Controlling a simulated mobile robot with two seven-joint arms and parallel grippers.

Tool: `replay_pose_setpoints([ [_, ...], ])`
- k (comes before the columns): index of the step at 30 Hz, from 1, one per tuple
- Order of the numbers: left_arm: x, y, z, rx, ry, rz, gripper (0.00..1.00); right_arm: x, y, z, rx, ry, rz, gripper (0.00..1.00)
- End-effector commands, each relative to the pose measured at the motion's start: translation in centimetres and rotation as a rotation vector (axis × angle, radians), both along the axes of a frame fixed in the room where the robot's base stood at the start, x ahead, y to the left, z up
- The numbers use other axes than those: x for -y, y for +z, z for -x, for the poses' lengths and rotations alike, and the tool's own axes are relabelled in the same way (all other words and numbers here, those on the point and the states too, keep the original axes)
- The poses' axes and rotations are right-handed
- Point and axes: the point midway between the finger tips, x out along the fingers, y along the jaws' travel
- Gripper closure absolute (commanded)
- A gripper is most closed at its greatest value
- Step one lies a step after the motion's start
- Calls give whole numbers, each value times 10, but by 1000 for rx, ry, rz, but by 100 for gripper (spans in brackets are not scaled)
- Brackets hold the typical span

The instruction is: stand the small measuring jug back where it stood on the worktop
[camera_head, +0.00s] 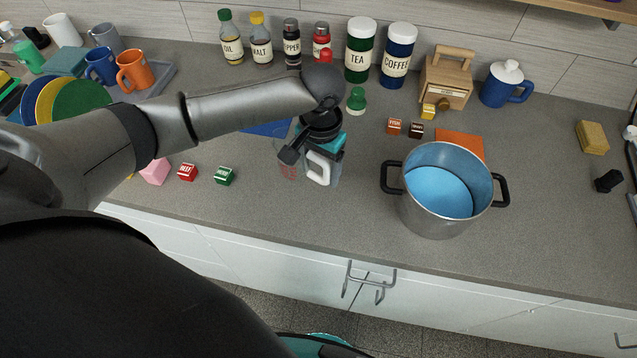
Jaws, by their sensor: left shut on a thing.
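The small measuring jug (320,168) is clear, with red markings and a white handle. It is upright over the middle of the worktop (245,205), left of the pot. My left gripper (305,155) comes down from above and is shut on the jug. The gripper hides the jug's upper part. I cannot tell whether the jug's base touches the worktop. My right gripper is not in view.
A steel pot (430,220) with blue inside stands to the right. Red (187,172) and green (224,176) cubes lie to the left. An orange mat (460,143) lies behind the pot. Bottles and canisters (358,55) line the wall. The front strip of worktop is clear.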

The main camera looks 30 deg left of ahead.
Motion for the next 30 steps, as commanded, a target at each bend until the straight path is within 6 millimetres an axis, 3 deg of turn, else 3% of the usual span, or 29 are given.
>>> replay_pose_setpoints([
  [15, 0, -61, 0, 1, -1, -1, 100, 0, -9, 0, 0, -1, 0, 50],
  [27, 0, -65, 0, 2, -1, 0, 100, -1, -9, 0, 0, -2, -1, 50],
  [28, 0, -66, 0, 2, -1, 0, 25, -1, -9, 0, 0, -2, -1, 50],
  [30, 0, -65, 0, 2, -1, 0, 17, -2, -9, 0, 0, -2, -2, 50],
])
